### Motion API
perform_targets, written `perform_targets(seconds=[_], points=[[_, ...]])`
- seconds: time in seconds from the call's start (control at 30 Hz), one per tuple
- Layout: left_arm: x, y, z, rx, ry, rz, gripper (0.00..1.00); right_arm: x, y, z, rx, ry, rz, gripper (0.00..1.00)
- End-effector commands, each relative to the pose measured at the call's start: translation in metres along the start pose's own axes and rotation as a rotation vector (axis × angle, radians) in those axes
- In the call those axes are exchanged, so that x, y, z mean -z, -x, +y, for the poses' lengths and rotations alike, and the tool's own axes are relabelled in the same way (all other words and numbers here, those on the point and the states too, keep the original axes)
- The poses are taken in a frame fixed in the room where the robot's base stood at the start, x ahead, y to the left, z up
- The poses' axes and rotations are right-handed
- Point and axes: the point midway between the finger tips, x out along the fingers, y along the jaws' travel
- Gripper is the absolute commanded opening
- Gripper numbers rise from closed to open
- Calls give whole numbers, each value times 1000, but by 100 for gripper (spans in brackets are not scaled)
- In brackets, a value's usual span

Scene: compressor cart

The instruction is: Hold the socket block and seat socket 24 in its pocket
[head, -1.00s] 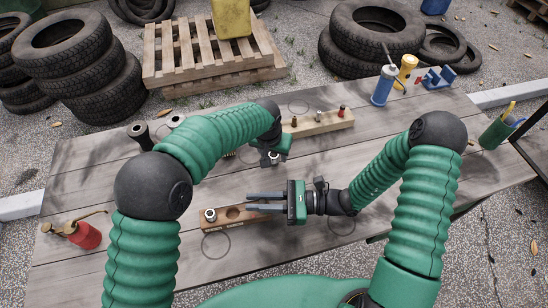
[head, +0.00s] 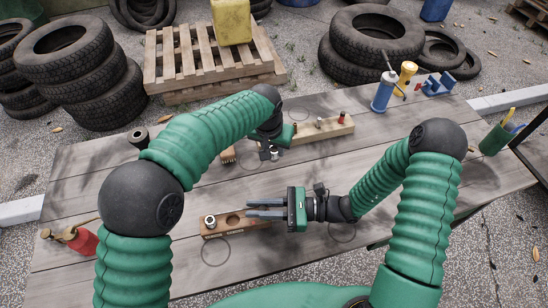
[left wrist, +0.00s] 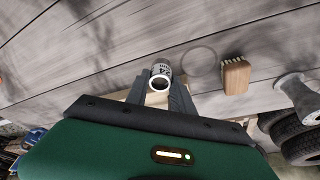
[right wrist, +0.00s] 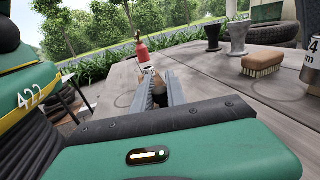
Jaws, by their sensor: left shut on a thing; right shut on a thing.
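The socket block (head: 222,230), a brown wooden bar, lies on the table at the front middle. A silver socket (head: 210,221) stands at its left end, with a round empty pocket (head: 232,219) beside it. My right gripper (head: 252,209) is shut on the block's right part; its fingers hide that part. My left gripper (head: 268,152) is farther back, shut on socket 24 (head: 275,155). The left wrist view shows the silver socket 24 (left wrist: 161,74) and its printed marking between the fingertips. It also shows at the right edge of the right wrist view (right wrist: 312,62).
A wooden brush (head: 228,156) lies left of my left gripper. A pale peg block (head: 322,128) stands behind it. Table between the grippers is clear.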

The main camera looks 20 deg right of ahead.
Motion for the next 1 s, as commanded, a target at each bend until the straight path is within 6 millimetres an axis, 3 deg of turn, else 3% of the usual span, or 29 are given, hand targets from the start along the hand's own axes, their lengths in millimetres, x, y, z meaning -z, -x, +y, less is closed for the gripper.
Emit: perform_targets(seconds=[0.1,0.2,0.53,0.67,1.0], points=[[8,25,0,0,-1,3,0,0,0,0,0,0,1,0],[11,37,0,0,0,2,0,0,0,0,0,0,1,0],[3,45,-7,-18,-66,-1,0,0,0,0,0,0,1,0],[-22,55,-21,-74,-265,-1,0,0,0,0,0,0,1,0],[-119,91,-48,-294,-1047,-3,0,0,0,0,0,0,1,0]])
